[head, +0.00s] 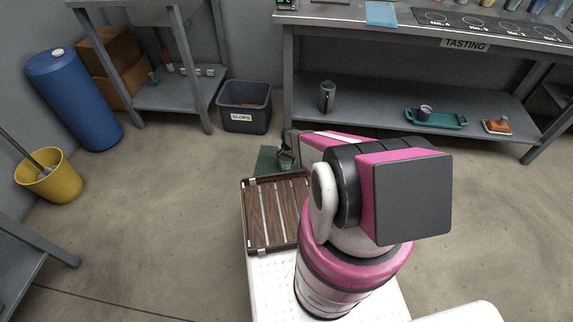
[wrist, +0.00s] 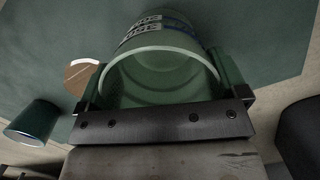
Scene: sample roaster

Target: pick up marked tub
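A green see-through tub (wrist: 160,85) with a pale rim and a printed label on its far side fills the middle of the wrist view. In the head view my gripper (head: 288,152) is beyond the wooden slatted tray, partly hidden by my arm; the tub cannot be made out clearly there. A dark green surface (wrist: 40,60) lies beneath; I cannot tell whether the tub touches it.
A small green cup (wrist: 35,120) and a round brown-filled dish (wrist: 82,76) are left of the tub. The slatted wooden tray (head: 246,215) is close by. A slops bin (head: 245,120) and the tasting bench (head: 380,137) stand beyond. The floor at right is clear.

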